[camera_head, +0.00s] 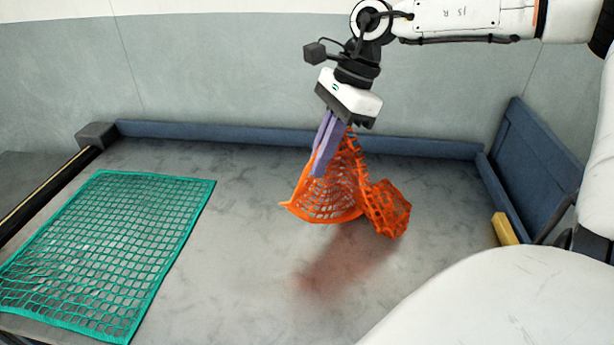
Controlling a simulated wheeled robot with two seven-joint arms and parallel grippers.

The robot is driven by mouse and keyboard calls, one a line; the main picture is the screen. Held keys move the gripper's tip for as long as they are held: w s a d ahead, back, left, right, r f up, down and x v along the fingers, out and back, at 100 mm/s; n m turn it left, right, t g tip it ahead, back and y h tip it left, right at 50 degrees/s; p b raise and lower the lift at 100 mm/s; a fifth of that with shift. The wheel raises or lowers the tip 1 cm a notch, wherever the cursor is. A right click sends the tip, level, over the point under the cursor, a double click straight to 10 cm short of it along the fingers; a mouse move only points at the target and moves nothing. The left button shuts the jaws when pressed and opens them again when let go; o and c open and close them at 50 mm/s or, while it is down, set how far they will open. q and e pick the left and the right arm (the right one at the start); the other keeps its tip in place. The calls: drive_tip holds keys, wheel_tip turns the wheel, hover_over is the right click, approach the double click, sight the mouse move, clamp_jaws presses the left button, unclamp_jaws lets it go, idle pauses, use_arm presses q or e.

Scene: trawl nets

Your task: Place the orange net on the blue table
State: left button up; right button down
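The orange net (330,195) hangs bunched and folded from my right gripper (322,160). The gripper's purple fingers point down and look closed on the net's upper part. The net's lower folds hang above the grey top of the table (240,270), with a reddish shadow below them. The table has a raised blue rim along its back and right sides. My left gripper is not in view.
A green net (105,250) lies spread flat on the left of the table. A yellow block (503,229) sits at the right edge by an upright blue panel (540,155). The middle and front of the tabletop are clear.

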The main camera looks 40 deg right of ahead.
drive_tip(key=a+f, duration=0.6)
drive_tip(key=w+a+f, duration=0.1)
drive_tip(key=a+f, duration=0.5)
drive_tip(key=a, duration=0.1)
drive_tip(key=w+a+f, duration=0.1)
drive_tip(key=a+f, duration=0.5)
drive_tip(key=a, duration=0.1)
drive_tip(key=shift+w+f, duration=0.1)
drive_tip(key=shift+f, duration=0.15)
drive_tip(key=c, duration=1.6)
unclamp_jaws()
drive_tip(key=shift+o, duration=0.2)
drive_tip(key=shift+a+r, duration=0.1)
drive_tip(key=shift+r, duration=0.1)
drive_tip(key=shift+w+a+r+b, duration=0.1)
drive_tip(key=shift+a+r+b, duration=0.2)
drive_tip(key=shift+r, duration=0.3)
drive_tip(key=shift+a+r+b, duration=0.15)
drive_tip(key=shift+r+b, duration=0.25)
drive_tip(key=shift+r, duration=0.15)
drive_tip(key=a+r, duration=0.3)
drive_tip(key=r, duration=0.4)
drive_tip(key=shift+w+r+b, duration=0.15)
drive_tip(key=shift+r+b, duration=0.05)
drive_tip(key=shift+b, duration=0.1)
